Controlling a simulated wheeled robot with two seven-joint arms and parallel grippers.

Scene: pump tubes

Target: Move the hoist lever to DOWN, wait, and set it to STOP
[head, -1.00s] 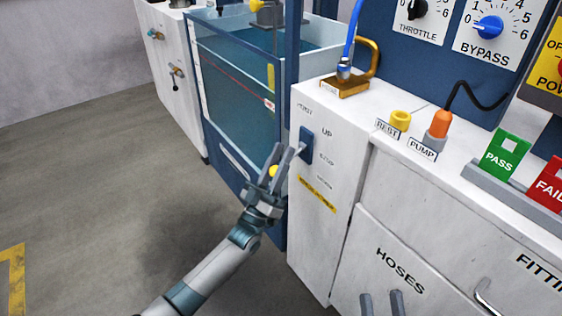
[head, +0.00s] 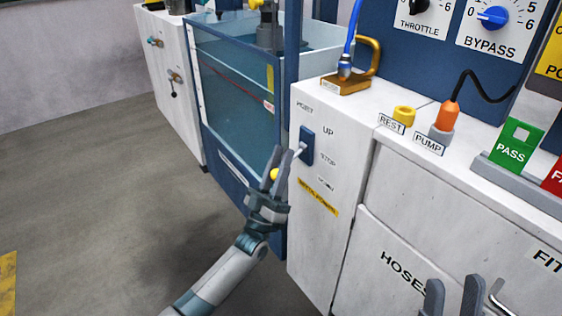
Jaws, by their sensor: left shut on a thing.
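The hoist lever's blue plate (head: 307,146) is on the left face of the white cabinet, beside the labels UP (head: 328,131), STOP (head: 328,162) and a lower one too small to read. Its thin pale rod slants down and left from the plate to a yellow knob (head: 275,174), partly hidden by my fingers. I cannot tell exactly which label it stands at. My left gripper (head: 281,153) is shut on the lever near the knob. My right gripper (head: 454,293) is at the bottom edge, fingers apart and empty.
A glass-fronted water tank (head: 225,90) stands behind the lever, with a grey and yellow unit (head: 270,38) hanging at its top. On the counter are a brass padlock-like block (head: 345,86), an orange plug (head: 446,116) and the green PASS tag (head: 514,146). Open floor lies left.

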